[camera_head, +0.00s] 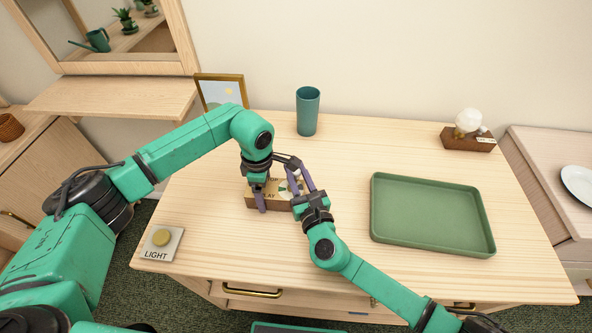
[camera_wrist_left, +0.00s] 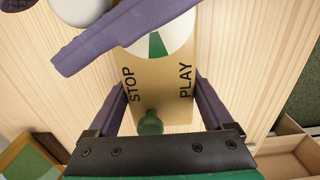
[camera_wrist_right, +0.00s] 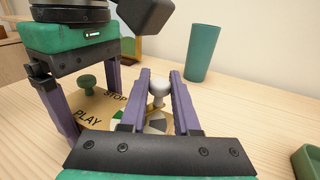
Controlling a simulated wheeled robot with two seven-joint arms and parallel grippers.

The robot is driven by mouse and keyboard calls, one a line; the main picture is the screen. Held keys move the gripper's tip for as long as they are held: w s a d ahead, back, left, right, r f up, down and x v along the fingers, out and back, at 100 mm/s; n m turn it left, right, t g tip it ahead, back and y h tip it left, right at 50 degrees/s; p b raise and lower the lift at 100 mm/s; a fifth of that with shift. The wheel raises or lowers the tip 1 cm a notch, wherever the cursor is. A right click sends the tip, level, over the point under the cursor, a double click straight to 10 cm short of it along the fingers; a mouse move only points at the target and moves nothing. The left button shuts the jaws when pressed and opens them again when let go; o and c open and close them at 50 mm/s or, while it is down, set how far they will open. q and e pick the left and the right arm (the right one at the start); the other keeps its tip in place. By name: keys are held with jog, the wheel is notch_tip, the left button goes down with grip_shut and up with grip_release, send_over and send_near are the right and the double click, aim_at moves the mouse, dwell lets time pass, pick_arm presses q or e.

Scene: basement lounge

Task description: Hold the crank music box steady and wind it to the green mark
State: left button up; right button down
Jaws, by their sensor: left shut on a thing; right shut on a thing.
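The crank music box (camera_head: 279,206) sits on the wooden desk, its tan top marked STOP and PLAY. A green knob (camera_wrist_left: 150,122) stands on that top, beside a white dial with a green wedge (camera_wrist_left: 157,46). My left gripper (camera_wrist_left: 162,92) is shut across the box, one finger along each side. My right gripper (camera_wrist_right: 159,84) is shut on the white crank knob (camera_wrist_right: 159,92), above the dial. The two grippers are close together, and the arms hide much of the box in the head view. The right fingers cover part of the dial.
A green tray (camera_head: 377,235) lies to the right. A teal cup (camera_head: 307,112) and a picture frame (camera_head: 222,90) stand behind the box. A LIGHT button (camera_head: 161,238) is at the front left, and a brown block with a white globe (camera_head: 467,122) at the back right.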

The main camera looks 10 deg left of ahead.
aim_at(283, 183)
jog(key=shift+a+r+n+y, duration=0.15)
jog(key=shift+n+y, duration=0.25)
jog(key=shift+y, duration=0.2)
jog(key=n+g+y, duration=0.2)
jog(key=n+y, duration=0.1)
jog(key=shift+w+a+r+g+y, duration=0.1)
jog(key=shift+a+r+g+y, duration=0.05)
jog(key=shift+a+g+y, duration=0.2)
jog(key=n+g+y, duration=0.1)
jog(key=g, duration=0.1)
jog(key=a+n+g+y, duration=0.1)
jog(key=n+g+y, duration=0.1)
jog(key=shift+n+g+y, duration=0.25)
jog(key=shift+n, duration=0.05)
jog(key=n+g, duration=0.1)
jog(key=g, duration=0.1)
jog(key=n+g+y, duration=0.1)
jog(key=n+g, duration=0.1)
jog(key=a+n+g+y, duration=0.1)
jog(key=g, duration=0.1)
jog(key=shift+s+f+g, duration=0.25)
jog(key=shift+f+g, duration=0.05)
jog(key=shift+s+a+n+g, duration=0.15)
jog(key=shift+n+g, duration=0.8)
jog(key=shift+g, duration=0.5)
jog(key=shift+s+a+n+g, duration=0.15)
jog(key=shift+n+g, duration=0.8)
jog(key=shift+g, duration=0.5)
jog(key=shift+d, duration=0.1)
